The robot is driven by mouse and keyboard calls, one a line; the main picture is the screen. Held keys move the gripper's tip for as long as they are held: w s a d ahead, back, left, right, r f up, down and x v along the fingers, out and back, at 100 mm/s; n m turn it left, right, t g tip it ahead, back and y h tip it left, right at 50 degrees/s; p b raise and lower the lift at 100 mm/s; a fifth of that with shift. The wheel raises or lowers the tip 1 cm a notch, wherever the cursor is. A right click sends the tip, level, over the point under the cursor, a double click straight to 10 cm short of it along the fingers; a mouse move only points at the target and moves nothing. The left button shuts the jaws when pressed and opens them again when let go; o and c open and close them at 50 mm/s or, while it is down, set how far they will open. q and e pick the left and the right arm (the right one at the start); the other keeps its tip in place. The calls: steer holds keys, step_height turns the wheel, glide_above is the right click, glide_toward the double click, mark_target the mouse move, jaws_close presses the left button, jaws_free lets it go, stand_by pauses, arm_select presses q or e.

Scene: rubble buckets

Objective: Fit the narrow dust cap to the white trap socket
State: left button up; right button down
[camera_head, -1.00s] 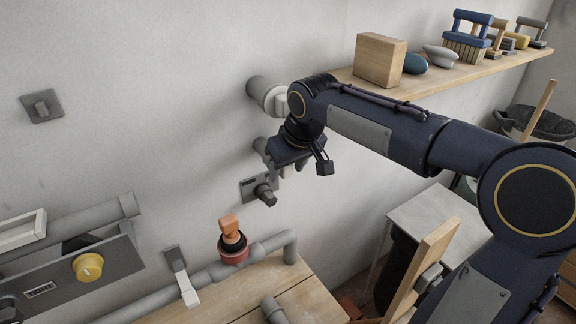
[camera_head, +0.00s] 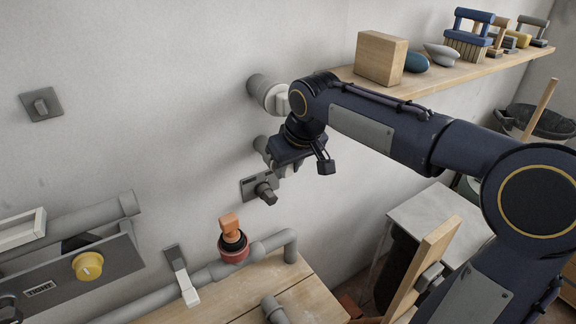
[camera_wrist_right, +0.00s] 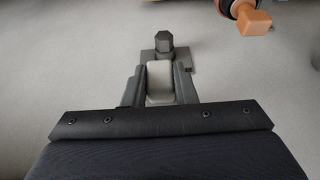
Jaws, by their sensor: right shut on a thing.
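My right gripper (camera_head: 284,166) is close to the wall, at the lower grey pipe stub (camera_head: 262,147). In the right wrist view its two fingers (camera_wrist_right: 157,88) are shut on a pale block-shaped grip (camera_wrist_right: 159,82), which looks like part of a cap. The rest of the held cap is hidden, and I cannot tell whether it touches the stub. Above it, a wider grey pipe stub (camera_head: 258,88) carries a whitish end piece (camera_head: 275,98) with a block grip. I cannot tell for certain which stub is the white trap socket. My left gripper is out of view.
A dark wall plate with a knob (camera_head: 264,190) is just below my right gripper; it also shows in the wrist view (camera_wrist_right: 164,45). An orange-handled piece (camera_head: 230,228) stands on a red-collared pipe. A wooden shelf (camera_head: 345,78) holds a block and brushes.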

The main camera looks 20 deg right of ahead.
steer(key=shift+s+d, duration=0.15)
steer(key=shift+s, duration=0.75)
steer(key=shift+s+b, duration=0.1)
steer(key=shift+b, duration=0.2)
steer(key=shift+s, duration=0.45)
steer(key=s, duration=0.2)
steer(key=s+b, duration=0.1)
steer(key=shift+s+d, duration=0.2)
steer(key=shift+d, duration=0.05)
stand_by(0.6)
